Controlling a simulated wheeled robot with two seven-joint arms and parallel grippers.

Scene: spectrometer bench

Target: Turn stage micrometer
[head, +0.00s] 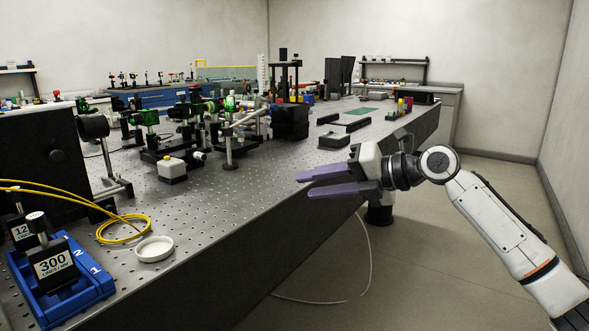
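My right gripper (304,185) has two purple fingers pointing left, with a gap between them and nothing held. It is at the right front edge of the perforated optical bench (230,200). I cannot single out the stage micrometer with certainty. A small block with a whitish top and yellow cap (172,168) stands on the bench, left of the gripper and apart from it. Behind it is a cluster of dark stages and posts, with a small pale knob (198,155) at its front. My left gripper is not in view.
A blue holder (85,290) with a "300" labelled piece is at front left, near a white dish (154,249) and yellow fiber coil (124,229). A grey-topped box (333,140) lies beyond the gripper. The bench between dish and gripper is clear.

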